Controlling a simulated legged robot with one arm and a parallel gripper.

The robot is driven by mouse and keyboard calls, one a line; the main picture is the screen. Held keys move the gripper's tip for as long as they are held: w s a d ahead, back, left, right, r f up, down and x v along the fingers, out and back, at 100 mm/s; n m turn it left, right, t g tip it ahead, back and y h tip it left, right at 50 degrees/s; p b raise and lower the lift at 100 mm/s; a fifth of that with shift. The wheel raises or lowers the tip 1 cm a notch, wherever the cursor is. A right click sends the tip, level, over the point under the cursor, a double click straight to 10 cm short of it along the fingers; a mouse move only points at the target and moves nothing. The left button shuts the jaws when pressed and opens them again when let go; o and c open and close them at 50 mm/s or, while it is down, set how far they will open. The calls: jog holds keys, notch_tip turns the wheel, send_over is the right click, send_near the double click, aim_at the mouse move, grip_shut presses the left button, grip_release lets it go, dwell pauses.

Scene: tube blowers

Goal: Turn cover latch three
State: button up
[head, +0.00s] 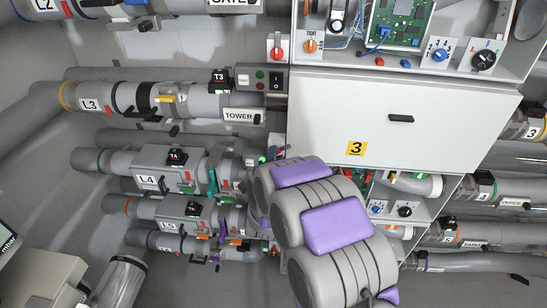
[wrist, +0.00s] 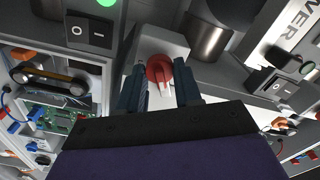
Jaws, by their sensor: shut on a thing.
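The white cover (head: 330,105) with a yellow label "3" (head: 356,148) is closed in the head view, with a dark handle on its front. In the wrist view, a round red latch knob (wrist: 158,67) with a white pointer sits on a light grey block. The two dark fingers of my gripper (wrist: 160,90) stand on either side of the knob, shut on it. The pointer lies between the fingers, toward the gripper. In the head view, my grey and purple arm hides most of the gripper and this latch at the cover's lower left.
Another red latch (head: 277,46) is at the cover's upper left. A switch panel (wrist: 90,33) is beside the gripped latch. Pipes (head: 150,160) run along the left. An open compartment with a circuit board (head: 397,24) and knobs is above the cover.

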jog(key=n+p, duration=0.4)
jog(key=n, duration=0.8)
jog(key=shift+r, duration=0.15)
jog(key=shift+a+n, duration=0.1)
jog(key=shift+n, duration=0.3)
jog(key=o, duration=1)
jog(key=s+p, duration=0.3)
jog(key=s, duration=0.2)
jog(key=s+p, duration=0.3)
jog(key=s, duration=0.3)
jog(key=s+p, duration=0.3)
jog(key=s, duration=0.3)
jog(key=shift+s+a, duration=0.1)
jog(key=shift+a, duration=0.3)
